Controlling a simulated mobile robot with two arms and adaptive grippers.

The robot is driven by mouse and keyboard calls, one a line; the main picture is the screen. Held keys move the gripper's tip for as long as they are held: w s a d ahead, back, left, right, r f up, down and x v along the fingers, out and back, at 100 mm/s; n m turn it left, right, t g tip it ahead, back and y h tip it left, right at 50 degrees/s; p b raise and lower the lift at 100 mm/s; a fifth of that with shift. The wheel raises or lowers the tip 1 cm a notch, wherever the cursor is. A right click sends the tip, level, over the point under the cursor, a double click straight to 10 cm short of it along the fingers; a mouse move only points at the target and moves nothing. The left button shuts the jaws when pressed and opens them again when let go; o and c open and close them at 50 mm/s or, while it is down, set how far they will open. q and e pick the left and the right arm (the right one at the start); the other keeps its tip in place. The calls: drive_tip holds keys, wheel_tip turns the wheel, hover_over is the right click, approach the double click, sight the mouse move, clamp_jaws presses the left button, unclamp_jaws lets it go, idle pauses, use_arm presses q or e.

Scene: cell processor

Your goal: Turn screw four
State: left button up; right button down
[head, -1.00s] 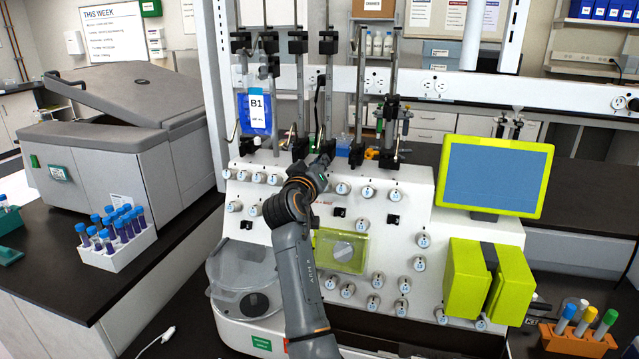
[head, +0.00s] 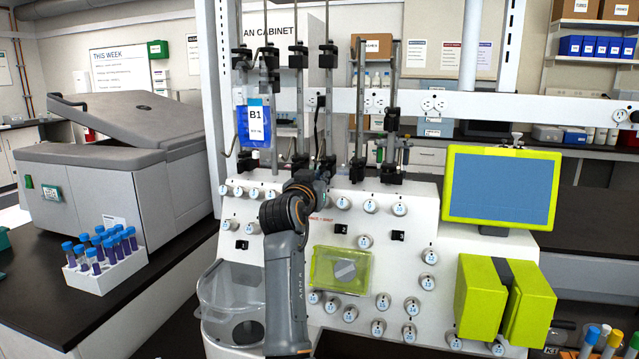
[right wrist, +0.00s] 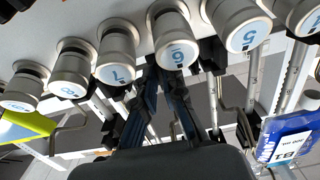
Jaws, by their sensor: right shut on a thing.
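A row of numbered white screw knobs runs along the top front of the white cell processor (head: 415,240). Screw four appears to be the knob (head: 272,195) left of my right arm in the head view; its number is too small to read. My right gripper (right wrist: 165,72) reaches the row between the knobs marked 7 (right wrist: 117,73) and 5 (right wrist: 248,35). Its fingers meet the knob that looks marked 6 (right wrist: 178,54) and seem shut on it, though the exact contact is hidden. In the head view my arm covers the fingertips. My left gripper is not in view.
Upright metal rods with black clamps and a blue B1 bag (head: 255,125) stand above the row. More knobs (head: 383,301) sit lower on the front. A green-framed screen (head: 500,188) is at right. A tube rack (head: 105,275) stands on the left bench.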

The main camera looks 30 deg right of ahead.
sight(320, 148)
idle(0.3)
drive_tip(key=c, duration=1.8)
unclamp_jaws()
drive_tip(key=shift+o, duration=0.4)
drive_tip(key=shift+w+d+f, duration=0.1)
drive_tip(key=shift+d, duration=0.05)
wheel_tip(320, 148, up, 10)
drive_tip(key=shift+f, duration=0.15)
